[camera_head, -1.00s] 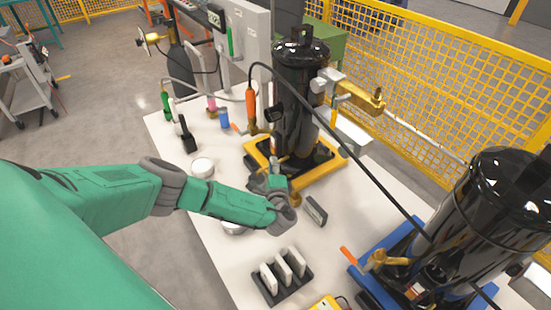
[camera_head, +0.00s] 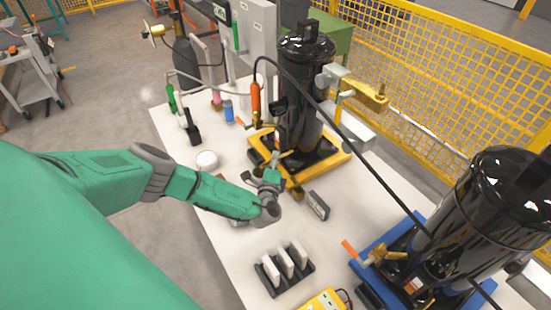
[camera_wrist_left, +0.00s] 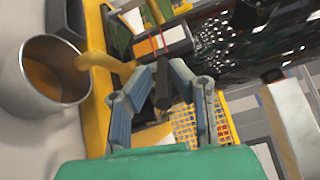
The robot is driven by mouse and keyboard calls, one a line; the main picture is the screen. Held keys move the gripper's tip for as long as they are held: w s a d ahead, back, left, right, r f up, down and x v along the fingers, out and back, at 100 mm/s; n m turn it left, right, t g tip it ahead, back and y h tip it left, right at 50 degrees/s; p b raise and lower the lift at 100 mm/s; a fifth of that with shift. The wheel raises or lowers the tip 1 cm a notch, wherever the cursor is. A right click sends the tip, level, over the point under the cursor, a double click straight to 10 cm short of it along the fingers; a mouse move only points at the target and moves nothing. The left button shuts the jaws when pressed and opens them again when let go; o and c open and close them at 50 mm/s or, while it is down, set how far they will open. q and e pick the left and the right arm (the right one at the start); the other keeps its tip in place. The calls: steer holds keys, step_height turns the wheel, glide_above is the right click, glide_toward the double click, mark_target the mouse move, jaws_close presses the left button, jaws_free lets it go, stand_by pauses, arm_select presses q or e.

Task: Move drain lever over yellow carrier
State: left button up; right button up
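The yellow carrier (camera_head: 330,165) bears a tall black tank (camera_head: 300,110) in the middle of the head view. My left gripper (camera_head: 275,165) is at the carrier's near edge. In the left wrist view its fingers (camera_wrist_left: 165,72) converge, with a dark bar (camera_wrist_left: 164,88) between their tips, perhaps the drain lever. I cannot tell whether they grip it. A brass drain outlet (camera_wrist_left: 105,62) curves over a metal cup (camera_wrist_left: 38,85) beside the fingers. The lever is not clearly visible in the head view. My right gripper is not in view.
A second black tank on a blue carrier (camera_head: 365,255) with an orange lever (camera_head: 350,249) stands at right. A dark block (camera_head: 318,205), a rack (camera_head: 287,283) and a yellow meter (camera_head: 325,300) lie on the white table (camera_head: 250,250). A black hose (camera_head: 350,155) crosses the view.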

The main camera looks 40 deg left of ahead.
arm_select(q)
steer(key=shift+s+f, duration=0.1)
steer(key=v, duration=0.7)
steer(key=shift+s, duration=0.1)
stand_by(0.5)
